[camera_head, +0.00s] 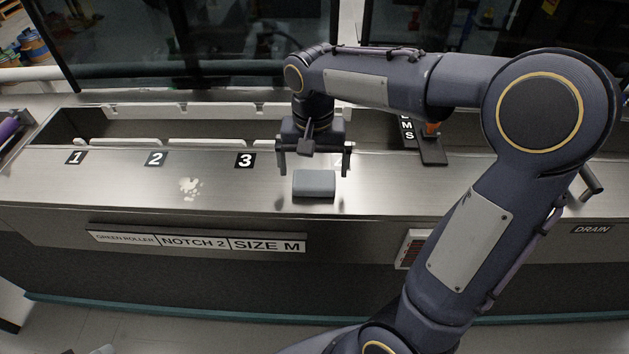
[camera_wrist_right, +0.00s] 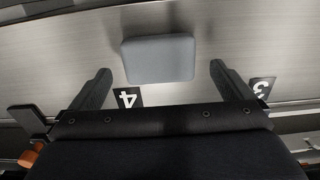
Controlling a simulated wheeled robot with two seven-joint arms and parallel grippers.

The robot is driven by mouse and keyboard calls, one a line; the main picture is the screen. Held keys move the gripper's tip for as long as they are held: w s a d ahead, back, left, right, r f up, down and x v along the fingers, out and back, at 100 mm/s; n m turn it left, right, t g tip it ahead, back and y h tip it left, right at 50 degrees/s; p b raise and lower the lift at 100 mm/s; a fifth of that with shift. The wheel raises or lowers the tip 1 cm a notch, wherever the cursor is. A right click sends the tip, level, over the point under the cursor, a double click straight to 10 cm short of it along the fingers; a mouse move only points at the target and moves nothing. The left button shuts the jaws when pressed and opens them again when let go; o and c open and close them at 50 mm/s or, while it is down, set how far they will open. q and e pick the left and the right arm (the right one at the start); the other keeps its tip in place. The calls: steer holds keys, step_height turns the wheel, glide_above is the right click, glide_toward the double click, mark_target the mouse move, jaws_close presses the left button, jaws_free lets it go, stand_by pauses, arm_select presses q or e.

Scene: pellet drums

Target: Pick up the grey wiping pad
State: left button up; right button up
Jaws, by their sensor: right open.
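The grey wiping pad (camera_head: 314,184) lies flat on the metal counter, to the right of the number 3 label. My right gripper (camera_head: 314,172) is open and empty above and just behind the pad, its fingers pointing down. In the right wrist view the pad (camera_wrist_right: 159,59) lies ahead of the two spread fingertips (camera_wrist_right: 160,72), roughly centred between them. The pad is not touched by either finger as far as I can see. My left gripper is not in view.
The metal counter (camera_head: 120,180) carries number labels and a pale spill (camera_head: 190,187). A trough (camera_head: 160,125) with white notched edges runs behind. A dark upright selector (camera_head: 428,148) stands right of the gripper. A sign (camera_head: 196,241) is on the front face. Counter left of the pad is mostly free.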

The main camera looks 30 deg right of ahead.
mark_target(314, 178)
steer(key=shift+d+f, duration=0.1)
steer(key=shift+f, duration=1.85)
steer(key=c, duration=0.9)
steer(key=shift+r, duration=0.1)
steer(key=shift+r, duration=0.45)
step_height(314, 178, up, 2)
steer(key=shift+r, duration=0.15)
steer(key=s+d+r+b, duration=0.1)
steer(key=s+d+r, duration=0.8)
steer(key=s, duration=0.2)
steer(key=shift+r+b, duration=0.35)
steer(key=shift+b, duration=0.05)
